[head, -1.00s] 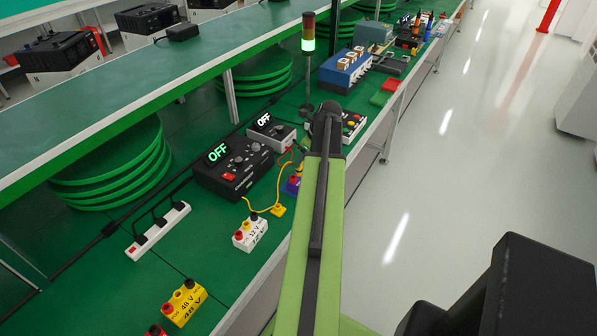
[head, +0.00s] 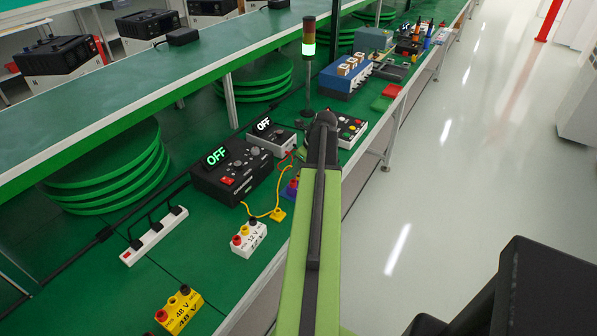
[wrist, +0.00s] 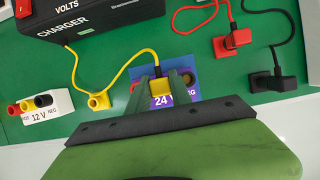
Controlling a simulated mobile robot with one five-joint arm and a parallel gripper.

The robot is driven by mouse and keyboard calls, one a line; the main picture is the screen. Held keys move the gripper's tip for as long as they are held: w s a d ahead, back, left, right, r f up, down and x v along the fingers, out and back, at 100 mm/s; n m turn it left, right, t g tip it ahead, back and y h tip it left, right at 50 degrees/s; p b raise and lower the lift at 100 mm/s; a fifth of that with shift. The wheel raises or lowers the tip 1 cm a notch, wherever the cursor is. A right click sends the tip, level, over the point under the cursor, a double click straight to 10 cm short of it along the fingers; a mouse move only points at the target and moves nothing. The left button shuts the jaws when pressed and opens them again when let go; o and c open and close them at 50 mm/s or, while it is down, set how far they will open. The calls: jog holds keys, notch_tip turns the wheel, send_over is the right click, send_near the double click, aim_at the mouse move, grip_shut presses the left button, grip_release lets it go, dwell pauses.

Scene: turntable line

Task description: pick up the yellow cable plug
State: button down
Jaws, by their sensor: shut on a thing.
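In the wrist view my gripper (wrist: 161,86) is shut on a yellow plug (wrist: 160,91), with a finger on each side of it. A yellow cable runs from the plug's far side. The plug is over the blue-purple 24 V box (wrist: 184,94); I cannot tell whether they touch. A second yellow piece (wrist: 98,101) sits to the left on the green surface, with yellow cable at it; it also shows in the head view (head: 278,215). In the head view my arm hides the gripper and the held plug, and partly hides the purple box (head: 291,188).
The black charger (head: 232,172) reads OFF. A white 12 V box (head: 249,239) and a yellow 48 V box (head: 179,310) stand nearer. In the wrist view, a red plug (wrist: 232,40) and a black plug (wrist: 274,82) lie right. A shelf overhangs the left side.

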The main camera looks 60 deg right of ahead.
jog(key=shift+r, duration=0.1)
notch_tip(320, 180, up, 4)
jog(key=p, duration=0.4)
jog(key=shift+r+p, duration=0.2)
jog(key=shift+p, duration=0.15)
jog(key=s+d+r+p, duration=0.3)
jog(key=s+r+p, duration=0.3)
jog(key=s, duration=0.5)
jog(key=shift+s+r, duration=0.15)
jog(key=shift+r, duration=0.05)
jog(key=shift+f, duration=0.15)
notch_tip(320, 180, down, 6)
jog(key=f+b, duration=0.1)
jog(key=b, duration=0.5)
jog(key=shift+w+a+r, duration=0.15)
jog(key=shift+w+a, duration=0.35)
jog(key=shift+w, duration=1.4)
jog(key=shift+w+a+r, duration=0.2)
jog(key=shift+w+a, duration=0.3)
jog(key=shift+w, duration=1.4)
jog(key=shift+w+a+r, duration=0.15)
jog(key=shift+w+a, duration=0.35)
jog(key=shift+w, duration=1.4)
jog(key=shift+f+b, duration=1.25)
jog(key=shift+f, duration=0.05)
